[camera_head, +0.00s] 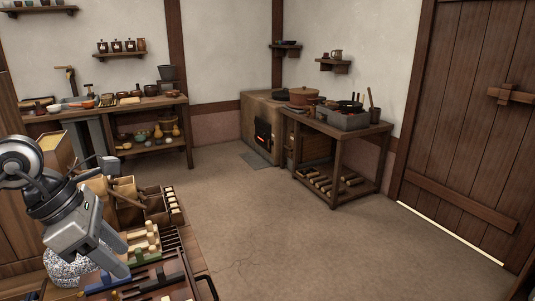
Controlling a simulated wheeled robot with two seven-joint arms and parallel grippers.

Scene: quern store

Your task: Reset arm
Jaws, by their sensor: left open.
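My left gripper (122,260) comes in from the left edge and hangs over the near table (183,292) at the lower left. It is grey, with its two fingers pointing down and to the right. The fingers are apart, and I see nothing held between them. It covers part of the things on the table, so I cannot tell whether it touches any of them. My right gripper is not in view.
On the near table are wooden boxes (124,189) and several small blocks and pegs. A side table (333,139) with pots stands by the stove (258,115). A workbench (183,101) lines the back wall. The middle floor (245,225) is clear; a wooden door (465,120) is at right.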

